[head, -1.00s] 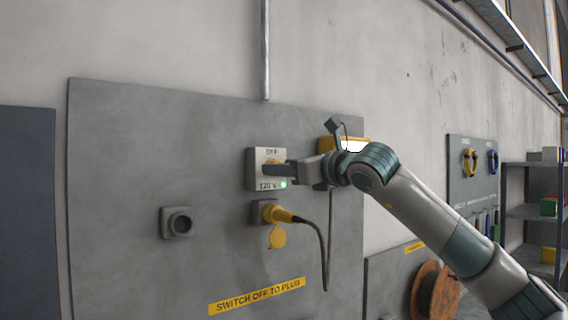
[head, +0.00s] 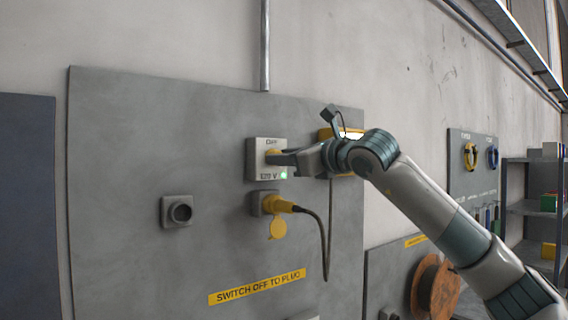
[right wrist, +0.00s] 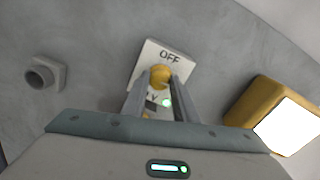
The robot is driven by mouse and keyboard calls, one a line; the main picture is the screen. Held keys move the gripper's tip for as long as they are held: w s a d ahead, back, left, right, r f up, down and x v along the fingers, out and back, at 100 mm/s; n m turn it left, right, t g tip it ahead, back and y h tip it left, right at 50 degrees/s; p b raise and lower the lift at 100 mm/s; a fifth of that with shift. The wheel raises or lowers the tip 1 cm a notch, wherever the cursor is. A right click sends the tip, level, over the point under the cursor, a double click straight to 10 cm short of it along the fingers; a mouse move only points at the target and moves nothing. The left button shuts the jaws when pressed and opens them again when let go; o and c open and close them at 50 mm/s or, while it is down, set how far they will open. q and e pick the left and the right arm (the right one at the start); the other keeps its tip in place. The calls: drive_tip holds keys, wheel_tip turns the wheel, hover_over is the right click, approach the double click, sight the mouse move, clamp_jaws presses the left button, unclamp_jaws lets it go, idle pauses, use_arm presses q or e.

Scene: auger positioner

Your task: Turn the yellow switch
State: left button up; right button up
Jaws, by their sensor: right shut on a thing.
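The yellow switch (head: 272,156) is a knob on a pale box (head: 256,172) marked OFF above and 120 V below. A green light glows at the box's lower right. My right gripper (head: 284,158) reaches in from the right and is shut on the yellow switch. In the right wrist view the yellow knob (right wrist: 160,77) sits between the two grey fingers, below the word OFF. The fingers partly hide the lower label. My left gripper is in no view.
Below is a socket with a yellow plug (head: 281,204), its hanging yellow cover and a dark cable (head: 326,250). An empty grey socket (head: 178,212) is at left. A yellow lamp (head: 326,134) is close behind my right gripper. A yellow label (head: 256,286) reads SWITCH OFF TO PLUG.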

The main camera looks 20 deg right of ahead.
drive_tip(key=n+b, duration=0.2)
drive_tip(key=n, duration=0.1)
drive_tip(key=shift+f+b, duration=0.15)
drive_tip(key=shift+b, duration=0.25)
drive_tip(key=n+b, duration=0.2)
drive_tip(key=n, duration=0.2)
drive_tip(key=shift+n, duration=0.3)
drive_tip(key=n, duration=0.4)
drive_tip(key=shift+a+b, duration=0.1)
drive_tip(key=shift+b, duration=0.25)
drive_tip(key=n, duration=0.4)
drive_tip(key=shift+h, duration=0.4)
drive_tip(key=shift+n, duration=0.3)
drive_tip(key=o, duration=1.1)
drive_tip(key=shift+c, duration=0.2)
drive_tip(key=shift+s, duration=0.1)
